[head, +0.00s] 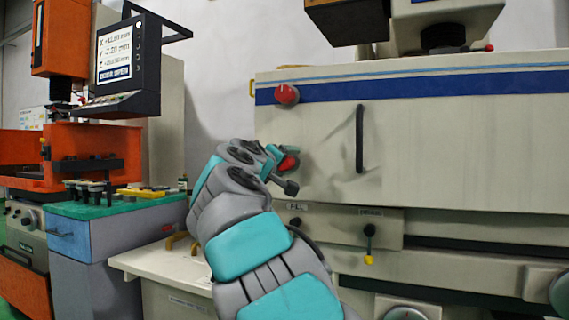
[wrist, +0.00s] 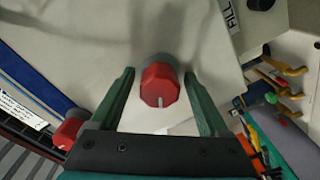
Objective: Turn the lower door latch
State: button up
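The lower door latch (head: 289,163) is a red knob on the left part of the pale machine door, partly hidden by my gripper (head: 275,158) in the head view. In the wrist view, this red faceted latch (wrist: 160,86), with a small white mark and a grey base, lies between the fingers of my gripper (wrist: 159,76). The fingers are open, with a gap on each side of the latch. The upper latch (head: 287,94) is a similar red knob above; it also shows at lower left in the wrist view (wrist: 69,131).
A black vertical handle (head: 359,138) stands right of the latches on the door. A black lever with a yellow tip (head: 369,241) hangs below. A blue-grey cabinet (head: 105,240) with tools and an orange machine (head: 75,150) stand at left.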

grip_shut()
dwell(0.4)
jog(key=shift+f+m+b, duration=0.15)
jog(key=shift+m+b, duration=0.25)
jog(key=shift+b, duration=0.1)
jog(key=shift+m+b, duration=0.6)
jog(key=m+b, duration=0.1)
jog(key=m, duration=0.1)
jog(key=shift+m, duration=0.4)
jog(key=m, duration=0.3)
jog(key=shift+m, duration=2.1)
